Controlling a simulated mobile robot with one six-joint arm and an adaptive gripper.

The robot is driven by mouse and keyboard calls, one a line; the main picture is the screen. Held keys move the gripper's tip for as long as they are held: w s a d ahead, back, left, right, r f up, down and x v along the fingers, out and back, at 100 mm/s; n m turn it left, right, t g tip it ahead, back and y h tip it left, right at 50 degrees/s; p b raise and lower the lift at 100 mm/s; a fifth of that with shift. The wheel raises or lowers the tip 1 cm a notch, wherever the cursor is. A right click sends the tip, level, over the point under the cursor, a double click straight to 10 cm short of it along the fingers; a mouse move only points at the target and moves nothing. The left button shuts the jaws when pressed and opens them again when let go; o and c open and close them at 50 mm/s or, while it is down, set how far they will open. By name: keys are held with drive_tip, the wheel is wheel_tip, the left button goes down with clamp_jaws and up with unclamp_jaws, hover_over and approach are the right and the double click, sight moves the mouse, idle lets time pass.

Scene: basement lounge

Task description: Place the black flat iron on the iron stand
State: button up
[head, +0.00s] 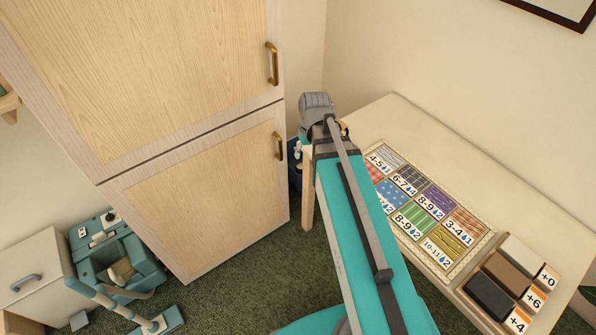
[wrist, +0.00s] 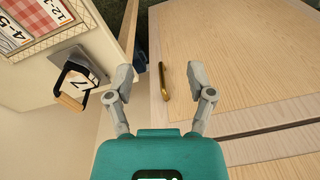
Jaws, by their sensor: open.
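My gripper (wrist: 158,82) is open and empty in the wrist view. Its fingers are spread in front of a pale wood cabinet door, with a brass handle between them in the picture; I see no contact. At the left of that view, a dark object with a light wooden handle (wrist: 70,103) and a white tag reading 7 is at the table's end, apart from my fingers. It looks like the flat iron, partly hidden by its tag. A grey piece beside it may be the stand; I cannot tell. In the head view my arm hides most of that spot.
The table (head: 400,118) stands against the right wall, bearing a chart of numbered fabric swatches (head: 430,207) and black, brown and white blocks with tags. The tall wood cabinet (head: 190,190) is left of my arm. A teal appliance (head: 120,262) stands on the green carpet.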

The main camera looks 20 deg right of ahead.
drive_tip(key=s+a+m+g, duration=0.1)
drive_tip(key=s+a, duration=0.4)
drive_tip(key=s, duration=0.2)
drive_tip(key=shift+h, duration=0.4)
drive_tip(key=shift+c, duration=0.8)
drive_tip(key=shift+d, duration=0.1)
